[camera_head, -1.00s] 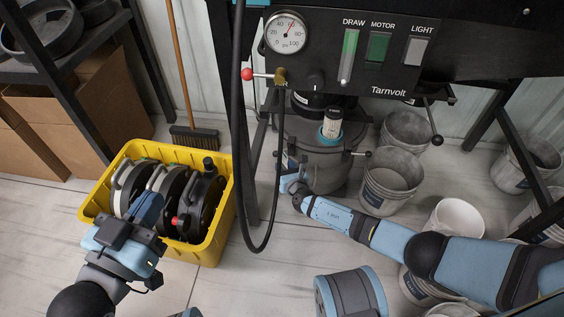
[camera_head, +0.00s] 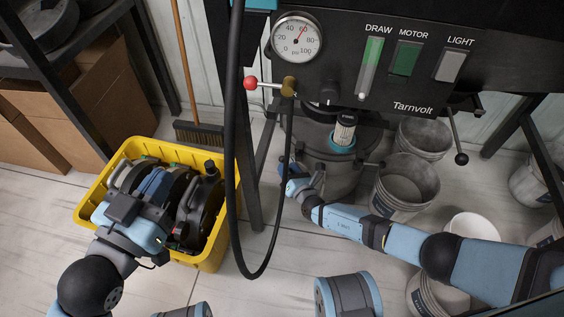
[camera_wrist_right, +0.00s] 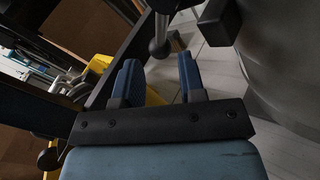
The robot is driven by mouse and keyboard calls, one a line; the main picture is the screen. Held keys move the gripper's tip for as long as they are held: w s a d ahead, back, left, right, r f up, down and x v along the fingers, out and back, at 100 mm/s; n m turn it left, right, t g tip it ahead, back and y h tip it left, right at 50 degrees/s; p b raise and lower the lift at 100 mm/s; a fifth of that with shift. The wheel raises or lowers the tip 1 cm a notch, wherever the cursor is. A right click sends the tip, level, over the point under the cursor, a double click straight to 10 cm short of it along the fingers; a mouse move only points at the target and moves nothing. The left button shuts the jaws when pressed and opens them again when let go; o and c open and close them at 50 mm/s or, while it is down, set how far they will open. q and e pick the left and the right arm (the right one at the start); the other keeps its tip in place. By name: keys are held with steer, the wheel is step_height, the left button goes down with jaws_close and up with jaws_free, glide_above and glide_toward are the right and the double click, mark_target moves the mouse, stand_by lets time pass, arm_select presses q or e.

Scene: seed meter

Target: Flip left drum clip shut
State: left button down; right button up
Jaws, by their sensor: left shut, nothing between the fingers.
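The grey drum (camera_head: 335,172) stands upright under the control panel, with a white-and-teal cartridge on top. My right gripper (camera_head: 290,178) is low at its left side. In the right wrist view, the gripper's two blue fingers (camera_wrist_right: 160,82) are spread with nothing between them. A dark rod with a rounded end (camera_wrist_right: 160,47), perhaps the left drum clip's lever, shows just beyond the fingertips; contact is not visible. The left clip is not clear in the head view. My left gripper (camera_head: 152,182) is shut and empty, over the yellow crate among the dark discs.
The yellow crate (camera_head: 214,262) holds several dark round discs. A black hose (camera_head: 233,200) hangs in a loop between the crate and the drum. Grey buckets (camera_head: 405,185) stand right of the drum. A broom (camera_head: 197,133) leans behind the crate. Floor in front is mostly clear.

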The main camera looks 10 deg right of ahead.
mark_target(284, 160)
steer(key=b+x, duration=0.1)
steer(key=x, duration=0.3)
steer(key=shift+f, duration=0.1)
steer(key=shift+w, duration=0.4)
arm_select(q)
steer(key=shift+w+a+r+m+t+h, duration=0.3)
steer(key=shift+w+r+m+h, duration=0.1)
steer(key=shift+m, duration=0.4)
arm_select(e)
jaws_close()
steer(key=shift+s+d+f+n+g, duration=0.1)
steer(key=shift+s+d+n+g, duration=0.1)
steer(key=shift+n+g, duration=0.2)
arm_select(q)
steer(key=shift+d+f+n+y, duration=0.2)
steer(key=shift+n+y, duration=0.1)
steer(key=shift+n, duration=0.1)
arm_select(e)
steer(key=shift+f, duration=0.1)
jaws_free()
arm_select(q)
steer(key=shift+s+f, duration=0.1)
